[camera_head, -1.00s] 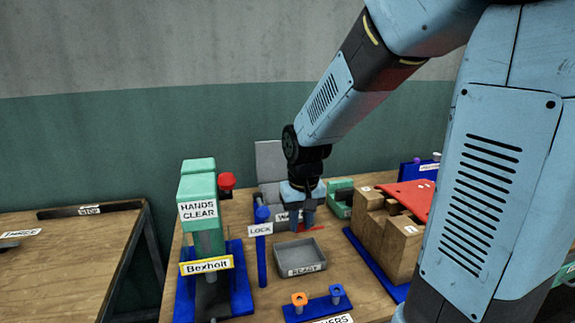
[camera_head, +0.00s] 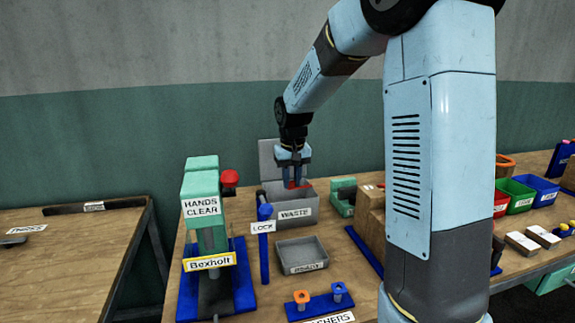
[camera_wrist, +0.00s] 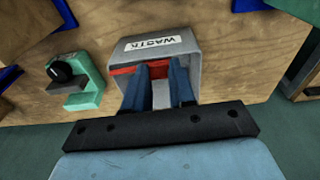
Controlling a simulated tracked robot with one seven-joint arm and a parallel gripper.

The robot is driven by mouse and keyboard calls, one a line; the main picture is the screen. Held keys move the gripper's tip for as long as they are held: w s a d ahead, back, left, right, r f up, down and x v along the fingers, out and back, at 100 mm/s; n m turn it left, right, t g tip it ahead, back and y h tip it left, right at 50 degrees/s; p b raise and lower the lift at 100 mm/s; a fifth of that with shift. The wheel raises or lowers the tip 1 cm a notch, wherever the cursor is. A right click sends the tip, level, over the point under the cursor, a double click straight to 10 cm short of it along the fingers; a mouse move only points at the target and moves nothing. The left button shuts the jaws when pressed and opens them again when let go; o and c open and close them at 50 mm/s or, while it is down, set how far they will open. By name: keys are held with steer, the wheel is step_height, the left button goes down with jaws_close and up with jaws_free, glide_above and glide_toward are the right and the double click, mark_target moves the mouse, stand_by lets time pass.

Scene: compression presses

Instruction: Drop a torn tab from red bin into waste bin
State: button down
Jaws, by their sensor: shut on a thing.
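The grey waste bin (camera_head: 295,223), labelled WASTE, stands at the back of the table with its grey lid raised behind it. It also shows in the wrist view (camera_wrist: 198,62). My gripper (camera_head: 296,181) points down over the bin's opening, its fingertips at about rim level. It is shut on a red torn tab (camera_head: 298,185). In the wrist view the tab (camera_wrist: 124,71) lies across the fingertips (camera_wrist: 157,68), within the bin's outline. The red bin (camera_head: 500,204) is at the right, partly hidden by my arm.
A grey READY tray (camera_head: 302,247) is in front of the waste bin. The green press (camera_head: 200,190) and blue LOCK post (camera_head: 263,250) stand left. A small green fixture (camera_head: 342,198) is just right of the bin. Green (camera_head: 516,196) and blue (camera_head: 543,190) bins are further right.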

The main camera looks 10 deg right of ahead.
steer(key=w+d, duration=0.2)
steer(key=w, duration=0.8)
steer(key=shift+d+f, duration=0.15)
steer(key=shift+f, duration=2.65)
steer(key=c, duration=0.9)
jaws_free()
steer(key=shift+o, duration=0.2)
steer(key=shift+r, duration=0.1)
